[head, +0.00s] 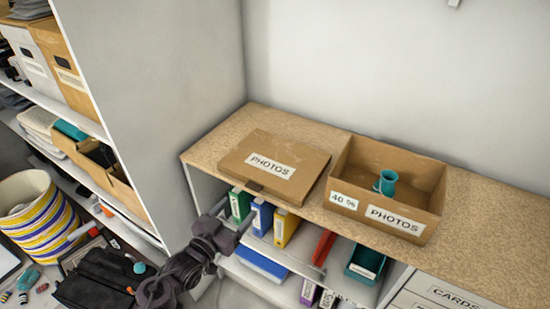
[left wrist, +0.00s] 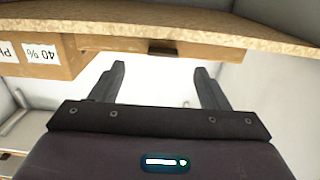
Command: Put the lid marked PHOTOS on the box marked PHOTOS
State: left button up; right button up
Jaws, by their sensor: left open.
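The brown cardboard lid marked PHOTOS (head: 290,158) lies flat on the speckled worktop, its front edge at the worktop's front edge. A small dark tab (head: 253,186) sticks out at its front; it also shows in the left wrist view (left wrist: 164,47). The box marked PHOTOS (head: 427,208) stands open to the right of the lid, with a "40 %" label and a teal vase-like object (head: 386,182) inside. My left gripper (head: 236,214) is open and empty, just in front of and below the lid's tab. Its fingers in the left wrist view (left wrist: 162,68) point toward the tab, apart from it.
The worktop (head: 490,230) is clear right of the box. Below it, a shelf holds green, blue and yellow binders (head: 262,217) and a teal bin (head: 366,262). A tall shelving unit (head: 165,80) stands at left, with a striped basket (head: 40,215) beside it.

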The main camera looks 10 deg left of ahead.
aim_at(251, 190)
pick_arm(q)
jog(key=x, duration=0.2)
jog(key=p+x, duration=0.1)
jog(key=x, duration=0.1)
jog(key=p+x, duration=0.1)
jog(key=x, duration=0.2)
jog(key=shift+a+r, duration=0.25)
jog(key=shift+r, duration=0.15)
jog(key=shift+w+d, duration=0.1)
jog(key=shift+w, duration=0.25)
jog(key=shift+w+f, duration=0.1)
jog(key=shift+f, duration=0.05)
jog(key=c, duration=0.9)
jog(key=shift+c, duration=0.9)
